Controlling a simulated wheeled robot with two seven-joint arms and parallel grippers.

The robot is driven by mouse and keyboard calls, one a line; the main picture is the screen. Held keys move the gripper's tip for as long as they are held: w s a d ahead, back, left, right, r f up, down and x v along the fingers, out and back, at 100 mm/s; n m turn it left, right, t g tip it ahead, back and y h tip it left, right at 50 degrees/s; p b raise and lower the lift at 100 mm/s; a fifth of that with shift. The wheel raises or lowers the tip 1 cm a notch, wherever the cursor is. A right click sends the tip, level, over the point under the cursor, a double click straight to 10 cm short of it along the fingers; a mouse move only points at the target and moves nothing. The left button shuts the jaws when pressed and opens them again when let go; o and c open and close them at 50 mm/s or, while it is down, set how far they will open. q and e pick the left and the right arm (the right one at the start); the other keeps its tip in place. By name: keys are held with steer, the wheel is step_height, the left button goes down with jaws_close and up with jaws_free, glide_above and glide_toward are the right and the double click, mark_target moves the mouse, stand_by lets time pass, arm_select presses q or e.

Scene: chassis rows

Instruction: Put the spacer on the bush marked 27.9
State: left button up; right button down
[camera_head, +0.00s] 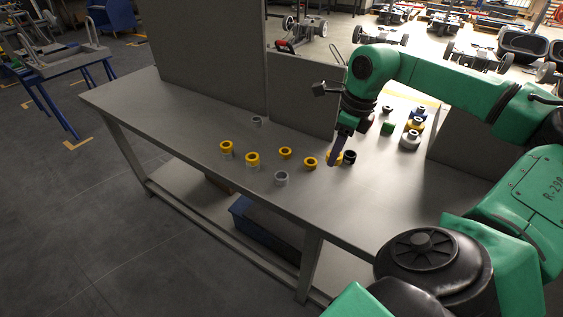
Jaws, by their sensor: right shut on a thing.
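My right gripper (334,158) points down over the middle of the bench, its fingers shut at a small yellow ring, the spacer, which is mostly hidden by the fingers. I cannot tell whether it touches anything below. Several short bushes stand on the bench to the left: yellow-topped ones (226,148), (252,159), (285,153) and (310,163), a grey one (281,178) in front and a grey one (256,121) farther back. A black ring-like piece (350,157) is just right of the gripper. No markings, including 27.9, are legible. My left gripper is out of view.
The grey bench (190,128) has free room at its left end and front. Upright grey panels (215,60) stand along its back.

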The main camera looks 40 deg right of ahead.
steer(key=w+r+m+h+b, duration=0.1)
steer(key=w+r+m+b, duration=0.1)
steer(key=w+r+m, duration=0.5)
steer(key=w+a+r+m+h+b, duration=0.15)
steer(key=w+a+r+m, duration=0.25)
steer(key=a+r+m, duration=0.4)
steer(key=shift+n+g+y, duration=0.3)
steer(key=shift+y, duration=0.05)
steer(key=f, duration=2.1)
steer(key=shift+s+a+f+b, duration=0.2)
steer(key=shift+s+f+b, duration=0.1)
steer(key=shift+b, duration=0.1)
steer(key=shift+w+f, duration=0.1)
steer(key=shift+f+b, duration=0.55)
steer(key=shift+b, duration=0.25)
steer(key=shift+c, duration=1.8)
jaws_free()
